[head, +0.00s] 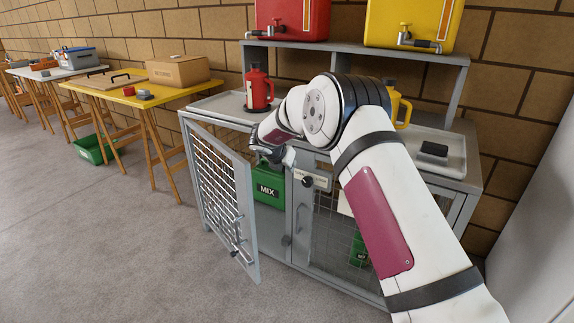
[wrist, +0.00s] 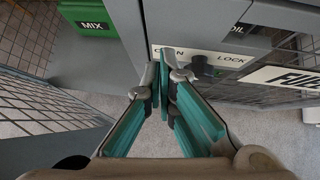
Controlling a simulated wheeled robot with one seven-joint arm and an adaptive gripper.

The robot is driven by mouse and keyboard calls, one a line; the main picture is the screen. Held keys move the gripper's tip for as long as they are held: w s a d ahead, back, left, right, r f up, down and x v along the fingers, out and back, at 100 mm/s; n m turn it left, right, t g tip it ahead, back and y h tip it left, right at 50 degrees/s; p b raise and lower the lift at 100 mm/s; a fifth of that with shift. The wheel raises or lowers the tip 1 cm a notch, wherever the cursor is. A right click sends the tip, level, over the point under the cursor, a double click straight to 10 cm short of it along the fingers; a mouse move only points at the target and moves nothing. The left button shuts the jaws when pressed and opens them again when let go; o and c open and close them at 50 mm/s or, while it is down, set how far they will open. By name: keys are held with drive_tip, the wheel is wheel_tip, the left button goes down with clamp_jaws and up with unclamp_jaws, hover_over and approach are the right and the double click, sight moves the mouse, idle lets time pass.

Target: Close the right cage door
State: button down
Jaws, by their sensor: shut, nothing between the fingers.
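The right cage door (head: 334,237) is a grey-framed mesh panel on the cabinet's front. It looks flush with the front, but my arm covers much of it and a small gap cannot be ruled out. A black knob (head: 308,182) on a pale plate marked OPEN and LOCK sits near its top left; the knob also shows in the wrist view (wrist: 200,66). My gripper (head: 284,157) is shut and empty, in front of the cabinet near the plate. In the wrist view its teal fingers (wrist: 164,88) meet just left of the knob.
The left cage door (head: 222,194) stands swung outward, with a green MIX box (head: 268,186) behind it. A red jug (head: 258,88) and a yellow jug (head: 399,107) stand on the cabinet top. Trestle tables (head: 150,98) line the wall. The floor at left front is clear.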

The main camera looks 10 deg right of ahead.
drive_tip(key=s+a+r+n+t+y+p, duration=0.15)
drive_tip(key=s+a+r+n, duration=0.35)
drive_tip(key=r, duration=0.5)
drive_tip(key=s+a+r+n+t+y, duration=0.25)
drive_tip(key=r+n, duration=0.35)
drive_tip(key=r, duration=0.4)
drive_tip(key=s+a+r+n+t+y+p, duration=0.1)
drive_tip(key=s+a+r+n+y, duration=0.35)
drive_tip(key=r, duration=0.55)
drive_tip(key=s+r+n+g+y, duration=0.2)
drive_tip(key=s+n+g, duration=0.1)
drive_tip(key=s+n, duration=1.3)
drive_tip(key=s+d+f+n+g+h, duration=0.25)
drive_tip(key=s+d+f+n, duration=0.2)
drive_tip(key=s, duration=0.85)
drive_tip(key=s+d+f+n+g+h, duration=0.1)
drive_tip(key=s+d+f+n+g, duration=0.35)
drive_tip(key=s, duration=0.85)
drive_tip(key=s+d+f+n+g+h, duration=0.2)
drive_tip(key=s+d, duration=0.4)
drive_tip(key=s, duration=0.6)
wheel_tip(320, 180, up, 25)
drive_tip(key=s+t+p, duration=0.1)
drive_tip(key=t+p, duration=0.2)
drive_tip(key=p, duration=2)
drive_tip(key=shift+d+f+t, duration=0.2)
drive_tip(key=shift+d+t, duration=0.2)
